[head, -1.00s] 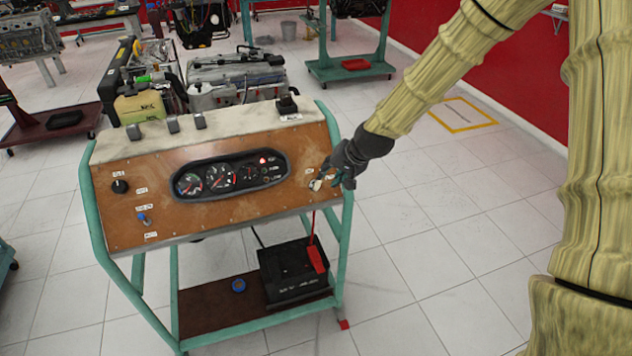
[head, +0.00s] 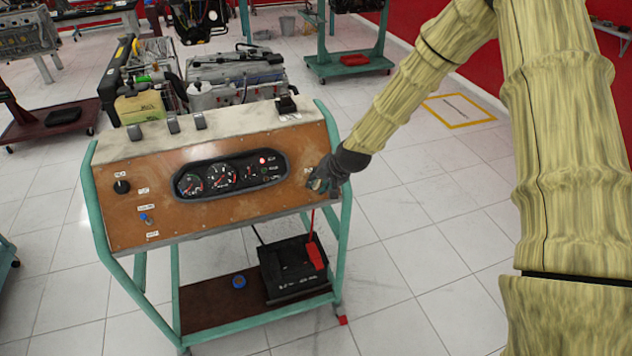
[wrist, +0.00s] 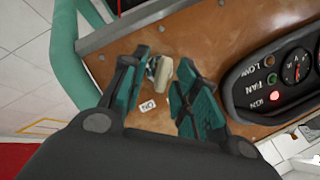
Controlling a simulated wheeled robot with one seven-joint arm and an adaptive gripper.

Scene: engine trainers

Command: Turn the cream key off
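The cream key (wrist: 160,70) sits in the brown panel (head: 150,190) near its right end, beside a small white "ON" label (wrist: 148,104). In the wrist view my gripper (wrist: 163,85) is open, with one teal-padded finger on each side of the key. The key is close to the left finger; I cannot tell whether they touch. A clear gap separates it from the right finger. In the head view my gripper (head: 318,183) is at the panel's right end and mostly hides the key. A red lamp (wrist: 274,97) marked IGN is lit.
The gauge cluster (head: 230,175) lies just left of my gripper in the head view. A black knob (head: 121,187) and a blue-tipped switch (head: 145,218) are at the panel's left. The green frame (head: 334,140) edges the panel. A black battery (head: 290,268) stands below.

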